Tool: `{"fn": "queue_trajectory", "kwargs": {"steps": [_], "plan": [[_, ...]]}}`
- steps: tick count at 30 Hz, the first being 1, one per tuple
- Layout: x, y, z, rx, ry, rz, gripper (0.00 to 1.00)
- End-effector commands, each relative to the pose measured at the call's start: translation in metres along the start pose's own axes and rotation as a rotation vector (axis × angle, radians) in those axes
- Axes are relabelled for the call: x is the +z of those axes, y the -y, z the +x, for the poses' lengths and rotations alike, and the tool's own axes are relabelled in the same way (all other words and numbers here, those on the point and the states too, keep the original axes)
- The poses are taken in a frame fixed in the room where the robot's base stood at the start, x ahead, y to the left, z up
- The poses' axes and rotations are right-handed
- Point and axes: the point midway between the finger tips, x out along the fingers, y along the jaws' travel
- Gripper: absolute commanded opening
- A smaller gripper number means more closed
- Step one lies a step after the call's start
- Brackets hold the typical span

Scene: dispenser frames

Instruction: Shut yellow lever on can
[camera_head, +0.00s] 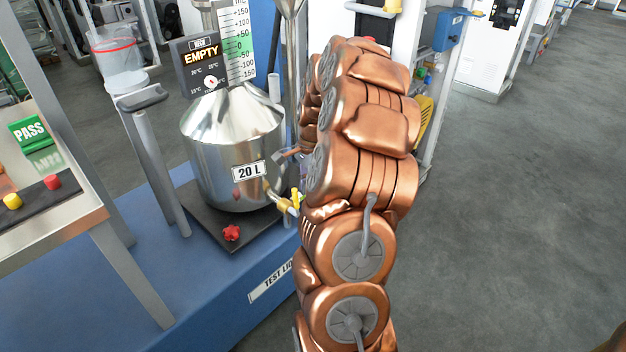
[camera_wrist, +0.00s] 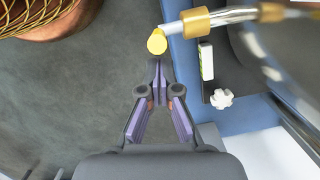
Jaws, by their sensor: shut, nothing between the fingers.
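The steel can (camera_head: 225,165) marked 20 L stands on a dark plate, with a brass-coloured spout low on its right side. The yellow lever (camera_head: 295,199) sits at the spout's end, right beside my arm. In the wrist view the lever's rounded yellow end (camera_wrist: 157,43) shows at top centre, left of the brass fitting (camera_wrist: 195,21). My gripper (camera_wrist: 157,75) is shut and empty, its tips just below the lever end in the picture. I cannot tell whether they touch.
A sign reading EMPTY (camera_head: 200,62) and a scale (camera_head: 238,42) rise behind the can. A table with a PASS sign (camera_head: 29,132) stands left. Open floor (camera_head: 500,200) lies right.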

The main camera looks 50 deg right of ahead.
Motion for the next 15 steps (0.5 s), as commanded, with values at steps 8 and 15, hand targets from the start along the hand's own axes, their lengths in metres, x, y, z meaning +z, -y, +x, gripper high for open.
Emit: {"fn": "queue_trajectory", "kwargs": {"steps": [8, 15], "plan": [[0.0077, 0.0002, 0.0019, 0.0, 0.0, 0.001, 0.0], [0.0076, 0.0001, 0.002, 0.0, -0.001, 0.001, 0.0]]}}
